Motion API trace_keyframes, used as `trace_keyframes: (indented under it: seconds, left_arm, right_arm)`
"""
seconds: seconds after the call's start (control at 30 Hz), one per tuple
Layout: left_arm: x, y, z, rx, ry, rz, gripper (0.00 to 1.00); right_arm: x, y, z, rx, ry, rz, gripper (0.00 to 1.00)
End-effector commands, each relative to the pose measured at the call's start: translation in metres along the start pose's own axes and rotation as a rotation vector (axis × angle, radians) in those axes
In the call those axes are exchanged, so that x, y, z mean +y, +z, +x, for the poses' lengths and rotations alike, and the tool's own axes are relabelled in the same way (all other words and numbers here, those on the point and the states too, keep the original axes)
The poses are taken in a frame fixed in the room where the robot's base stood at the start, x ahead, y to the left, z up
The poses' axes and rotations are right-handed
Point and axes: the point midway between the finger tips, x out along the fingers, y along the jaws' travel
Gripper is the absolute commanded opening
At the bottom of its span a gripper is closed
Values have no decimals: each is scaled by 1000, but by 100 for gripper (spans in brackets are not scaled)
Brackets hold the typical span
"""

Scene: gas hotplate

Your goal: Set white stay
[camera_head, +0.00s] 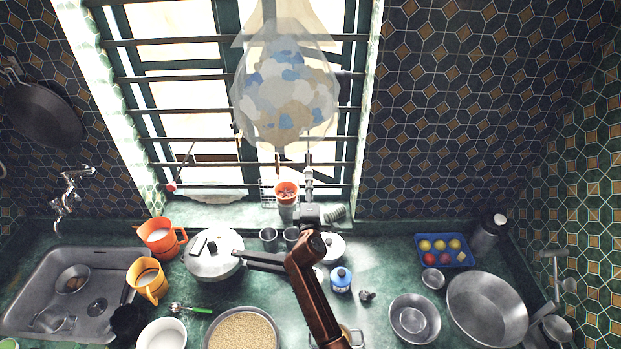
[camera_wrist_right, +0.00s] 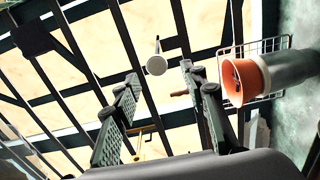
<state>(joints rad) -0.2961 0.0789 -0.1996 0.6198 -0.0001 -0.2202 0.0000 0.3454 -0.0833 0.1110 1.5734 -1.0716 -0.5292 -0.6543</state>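In the head view my right gripper (camera_head: 308,168) points up at the window's lower middle, small and hard to make out. A thin rod with a red end (camera_head: 172,187) hangs at the window's left side. My left gripper is not in view.
An orange-topped cup (camera_head: 286,191) stands by a wire rack at the sill, close to the right gripper. A filled translucent bag (camera_head: 285,95) hangs above. The counter below holds a pressure cooker (camera_head: 214,266), orange mugs, a blue jar (camera_head: 340,281) and bowls.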

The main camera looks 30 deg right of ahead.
Motion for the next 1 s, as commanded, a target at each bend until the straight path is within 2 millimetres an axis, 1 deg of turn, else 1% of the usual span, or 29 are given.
trace_keyframes:
  seconds: [0.03, 0.13, 0.4, 0.5, 0.6, 0.73, 0.93, 0.97, 1.0]
  left_arm:
    - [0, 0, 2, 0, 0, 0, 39]
    - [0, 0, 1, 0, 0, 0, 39]
    - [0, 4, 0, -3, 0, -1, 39]
    - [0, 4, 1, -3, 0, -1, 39]
    - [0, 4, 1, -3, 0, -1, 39]
    - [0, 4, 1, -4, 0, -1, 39]
    - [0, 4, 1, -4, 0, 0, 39]
    - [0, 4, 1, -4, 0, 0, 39]
    - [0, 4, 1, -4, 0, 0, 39]
  right_arm:
    - [3, -5, 1, -6, 3, -10, 40]
    - [7, -7, 9, -11, 6, -21, 40]
    - [7, -6, 51, -11, 5, -20, 40]
    - [6, -6, 64, -11, 4, -19, 40]
    - [6, -6, 72, -10, 4, -18, 40]
    - [6, -5, 76, -10, 5, -17, 40]
    - [6, -5, 76, -10, 4, -17, 40]
    - [6, -5, 76, -10, 4, -17, 39]
    - [6, -5, 76, -10, 4, -17, 36]
